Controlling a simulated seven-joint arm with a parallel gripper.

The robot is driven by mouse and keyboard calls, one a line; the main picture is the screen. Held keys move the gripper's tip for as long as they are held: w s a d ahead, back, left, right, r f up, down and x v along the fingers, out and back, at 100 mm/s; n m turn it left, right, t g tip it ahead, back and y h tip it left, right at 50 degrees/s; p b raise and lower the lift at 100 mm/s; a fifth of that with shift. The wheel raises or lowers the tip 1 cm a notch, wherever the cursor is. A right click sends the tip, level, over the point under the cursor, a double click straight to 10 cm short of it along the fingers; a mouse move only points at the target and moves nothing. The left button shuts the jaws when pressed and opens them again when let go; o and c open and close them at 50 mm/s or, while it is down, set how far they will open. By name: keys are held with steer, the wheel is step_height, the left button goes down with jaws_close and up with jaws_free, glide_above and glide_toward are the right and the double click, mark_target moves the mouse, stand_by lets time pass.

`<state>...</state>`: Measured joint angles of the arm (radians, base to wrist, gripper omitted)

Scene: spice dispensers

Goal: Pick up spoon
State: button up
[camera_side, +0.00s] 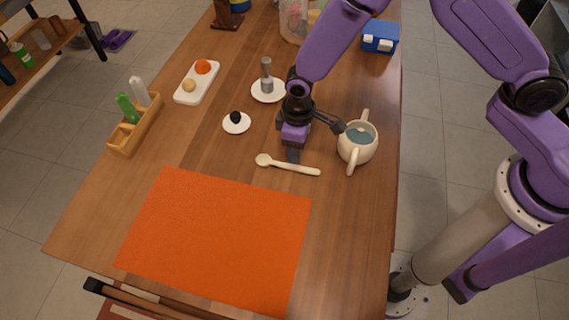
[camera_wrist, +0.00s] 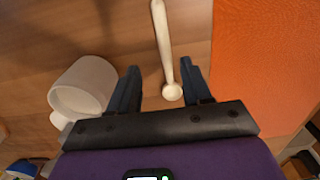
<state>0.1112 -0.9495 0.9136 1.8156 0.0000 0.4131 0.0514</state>
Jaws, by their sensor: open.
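A cream spoon (camera_side: 292,166) lies flat on the wooden table, its bowl at the left end and its handle pointing right. My gripper (camera_side: 293,156) is open and points down just above and behind the spoon's middle in the side view. In the wrist view, the spoon (camera_wrist: 164,45) runs between the two dark fingers of my gripper (camera_wrist: 160,68), its bowl end nearest the palm. The jaws are not closed on it. The exact height of the fingertips over the table is hard to tell.
A cream two-handled cup (camera_side: 359,153) with bluish contents stands close to the right of my gripper. An orange mat (camera_side: 215,235) lies in front. Behind are a small plate with a dark item (camera_side: 236,117), a saucer with a grey shaker (camera_side: 266,80), and a white tray (camera_side: 185,98).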

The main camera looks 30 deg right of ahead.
mark_target(294, 166)
steer(key=shift+s+a+f, duration=0.1)
steer(key=shift+a+f, duration=0.05)
steer(key=shift+f, duration=1.35)
steer(key=shift+s+a+f, duration=0.1)
steer(key=shift+a+f, duration=0.05)
steer(key=shift+f, duration=1.35)
jaws_close()
